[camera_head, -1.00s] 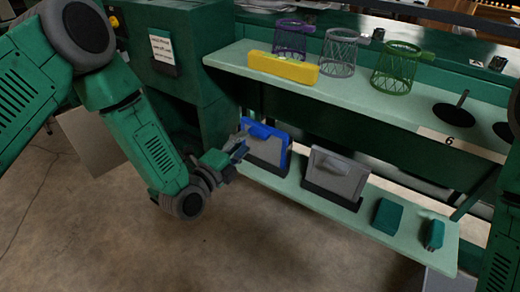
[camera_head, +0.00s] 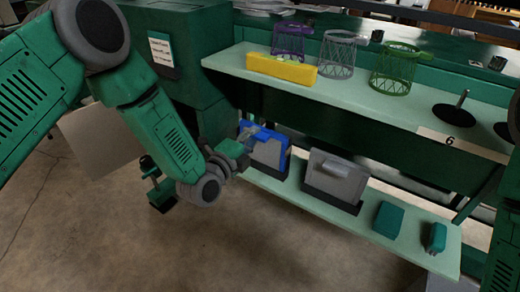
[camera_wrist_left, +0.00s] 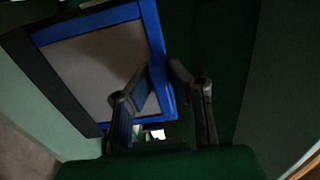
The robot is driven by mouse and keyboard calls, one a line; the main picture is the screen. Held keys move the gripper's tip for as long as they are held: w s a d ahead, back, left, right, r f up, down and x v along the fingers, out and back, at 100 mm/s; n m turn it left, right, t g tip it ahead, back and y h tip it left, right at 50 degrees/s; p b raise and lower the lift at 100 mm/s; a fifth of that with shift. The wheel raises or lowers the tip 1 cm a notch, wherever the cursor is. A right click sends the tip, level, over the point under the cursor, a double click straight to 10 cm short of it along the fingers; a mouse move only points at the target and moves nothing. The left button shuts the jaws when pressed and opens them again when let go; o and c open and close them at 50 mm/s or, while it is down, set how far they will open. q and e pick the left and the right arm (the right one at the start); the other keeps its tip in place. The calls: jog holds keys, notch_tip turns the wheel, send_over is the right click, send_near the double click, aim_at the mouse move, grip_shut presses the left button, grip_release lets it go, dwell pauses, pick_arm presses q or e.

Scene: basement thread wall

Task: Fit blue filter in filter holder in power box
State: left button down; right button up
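The blue filter (camera_head: 268,150), a grey panel in a blue frame, stands upright in a dark base at the left end of the lower shelf. My left gripper (camera_head: 253,136) is at its upper left part. In the left wrist view the blue filter (camera_wrist_left: 92,62) fills the upper left. There my left gripper (camera_wrist_left: 161,70) has its fingers apart, one before the grey panel and one past the blue edge; contact is not clear. A grey filter (camera_head: 338,178) stands in a dark base to the right. The right gripper is not in view.
The upper shelf (camera_head: 395,108) above holds a yellow box (camera_head: 282,69) and purple, grey and green wire baskets. Two small teal blocks lie on the right of the lower shelf (camera_head: 295,190). A green cabinet (camera_head: 180,60) stands on the left. The floor in front is clear.

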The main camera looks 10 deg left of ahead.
pick_arm(q)
jog(key=shift+s+d+f+h, duration=0.1)
jog(key=shift+d+h, duration=0.05)
jog(key=shift+d, duration=0.2)
jog(key=shift+s+d+f+h, duration=0.1)
jog(key=shift+d+h, duration=0.05)
jog(key=shift+d, duration=0.2)
jog(key=shift+a, duration=0.1)
jog(key=shift+r, duration=0.15)
jog(key=shift+r+p, duration=1.05)
jog(key=shift+r, duration=0.15)
jog(key=shift+w+r+p, duration=0.1)
jog(key=shift+r+p, duration=0.7)
jog(key=shift+r, duration=0.2)
jog(key=shift+a, duration=0.1)
